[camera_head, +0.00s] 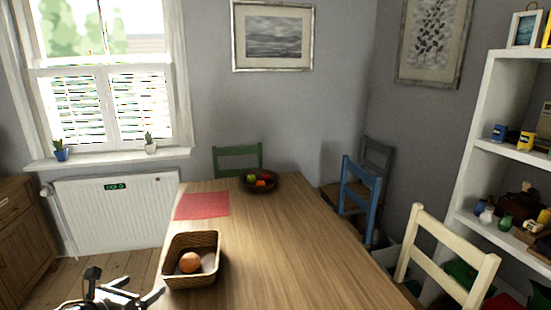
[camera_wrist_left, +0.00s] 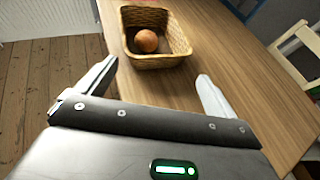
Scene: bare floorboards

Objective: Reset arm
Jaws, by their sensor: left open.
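My left gripper (camera_head: 122,283) is at the lower left of the head view, by the table's near left edge. In the left wrist view its two fingers (camera_wrist_left: 160,88) stand wide apart with nothing between them. A wicker basket (camera_head: 214,262) sits on the wooden table (camera_head: 285,240) just beyond and to the right of the gripper. An orange round fruit (camera_head: 190,262) lies inside the basket. The basket (camera_wrist_left: 183,54) and fruit (camera_wrist_left: 146,41) also show ahead of the fingers in the wrist view, apart from them. My right gripper is not in view.
A red mat (camera_head: 202,205) and a dark bowl of fruit (camera_head: 260,182) lie farther back on the table. Green (camera_head: 237,150), blue (camera_head: 360,190) and cream chairs (camera_head: 440,243) stand around it. White shelves (camera_head: 490,130) stand at right. The table's middle and right are clear.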

